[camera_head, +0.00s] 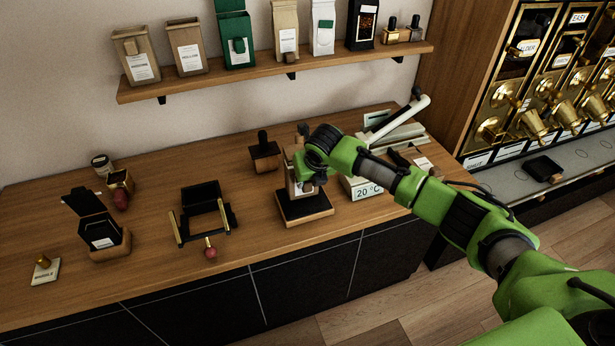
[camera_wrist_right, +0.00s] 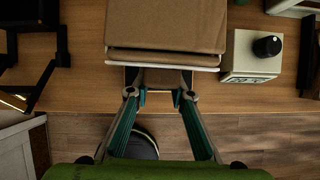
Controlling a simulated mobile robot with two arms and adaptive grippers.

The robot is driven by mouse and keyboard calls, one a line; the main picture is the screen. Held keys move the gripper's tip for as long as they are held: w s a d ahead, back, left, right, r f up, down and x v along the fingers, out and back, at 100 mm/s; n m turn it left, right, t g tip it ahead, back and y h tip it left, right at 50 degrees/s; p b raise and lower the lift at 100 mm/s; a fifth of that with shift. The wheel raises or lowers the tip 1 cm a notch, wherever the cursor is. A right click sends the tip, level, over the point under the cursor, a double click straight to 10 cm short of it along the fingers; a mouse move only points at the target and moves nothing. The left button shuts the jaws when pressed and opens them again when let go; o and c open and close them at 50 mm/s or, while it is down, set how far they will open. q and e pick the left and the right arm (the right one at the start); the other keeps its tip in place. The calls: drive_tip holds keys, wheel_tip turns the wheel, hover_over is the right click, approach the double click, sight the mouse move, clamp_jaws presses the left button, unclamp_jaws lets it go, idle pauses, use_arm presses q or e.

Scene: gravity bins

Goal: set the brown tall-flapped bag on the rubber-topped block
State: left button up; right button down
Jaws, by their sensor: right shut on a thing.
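The brown tall-flapped bag (camera_head: 291,184) stands upright over the rubber-topped block (camera_head: 307,218), a wooden block with a black top near the counter's front. My right gripper (camera_head: 308,178) is shut on the bag from the right and partly hides it in the head view. Whether the bag's base touches the black top or hangs just above it, I cannot tell. In the right wrist view the bag's broad brown side (camera_wrist_right: 165,28) fills the top middle, with the fingers (camera_wrist_right: 159,95) at its near edge. My left gripper is not in view.
A black-handled stamp (camera_head: 264,155) is behind left, a black and brass frame (camera_head: 203,212) further left. Bags line the wall shelf (camera_head: 270,70). Bare counter lies between the frame and block.

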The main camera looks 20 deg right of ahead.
drive_tip(key=shift+f, duration=0.6)
idle(0.5)
drive_tip(key=c, duration=1.7)
unclamp_jaws()
drive_tip(key=v, duration=1.2)
